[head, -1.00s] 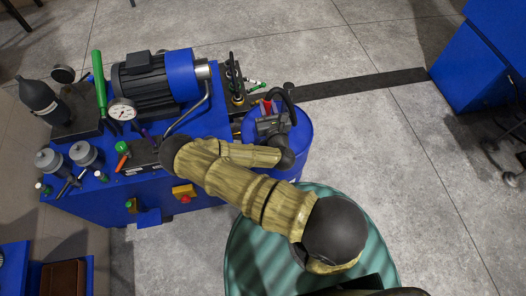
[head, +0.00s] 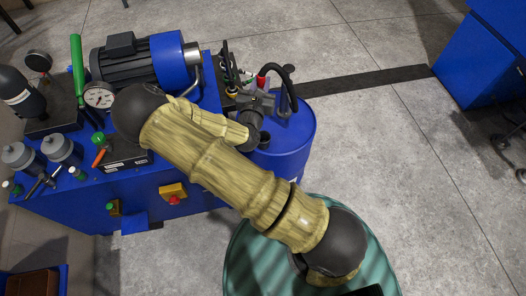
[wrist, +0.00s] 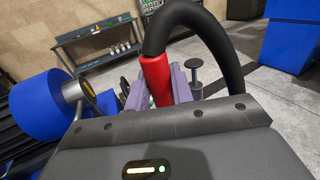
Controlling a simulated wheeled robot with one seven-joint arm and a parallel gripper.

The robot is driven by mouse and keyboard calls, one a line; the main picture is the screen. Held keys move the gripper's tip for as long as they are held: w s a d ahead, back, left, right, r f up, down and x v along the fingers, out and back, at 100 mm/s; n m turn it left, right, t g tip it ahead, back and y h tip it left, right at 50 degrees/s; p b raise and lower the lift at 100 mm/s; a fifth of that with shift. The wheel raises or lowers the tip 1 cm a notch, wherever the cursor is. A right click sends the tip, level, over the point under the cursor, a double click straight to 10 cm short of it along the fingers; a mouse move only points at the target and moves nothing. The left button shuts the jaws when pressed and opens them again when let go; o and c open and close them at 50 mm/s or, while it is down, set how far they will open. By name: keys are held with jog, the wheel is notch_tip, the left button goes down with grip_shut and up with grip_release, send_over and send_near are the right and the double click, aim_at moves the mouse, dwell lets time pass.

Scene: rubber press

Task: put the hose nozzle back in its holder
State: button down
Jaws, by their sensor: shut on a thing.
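The hose nozzle shows as a red grip (head: 262,82) with a thick black hose arching from its top. My gripper (head: 262,98) is shut on it near the back left of the blue drum (head: 300,128). In the wrist view the red nozzle (wrist: 157,82) stands nearly upright between the greyish-purple fingers of my gripper (wrist: 158,90). Its lower end is hidden behind the gripper body.
A thin upright post (head: 284,102) stands on the drum beside the hose. The blue motor (head: 150,62) and pressure gauge (head: 99,95) sit on the blue press unit (head: 70,205) at left. Floor right of the drum is clear.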

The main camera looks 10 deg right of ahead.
notch_tip(320, 180, down, 2)
jog(key=h+b, duration=0.1)
jog(key=m+g+h+b, duration=0.1)
jog(key=b, duration=0.1)
jog(key=shift+d+f+m, duration=0.1)
jog(key=shift+f+m, duration=0.15)
jog(key=shift+m, duration=0.05)
jog(key=f+m+g+h+b, duration=0.1)
jog(key=f+b, duration=0.2)
jog(key=b, duration=0.2)
jog(key=s+f+m+g+h+b, duration=0.1)
jog(key=f+g+h+b, duration=0.1)
jog(key=b, duration=0.3)
jog(key=f+m+g+h+b, duration=0.1)
jog(key=f+m+h+b, duration=0.1)
jog(key=f+b, duration=0.2)
jog(key=shift+s+g+b, duration=0.2)
jog(key=shift+g+b, duration=0.2)
jog(key=shift+b, duration=0.4)
jog(key=shift+r, duration=0.1)
jog(key=shift+r, duration=0.1)
notch_tip(320, 180, down, 6)
jog(key=b, duration=0.1)
jog(key=shift+f+b, duration=0.35)
jog(key=shift+f, duration=1.65)
jog(key=shift+f, duration=0.4)
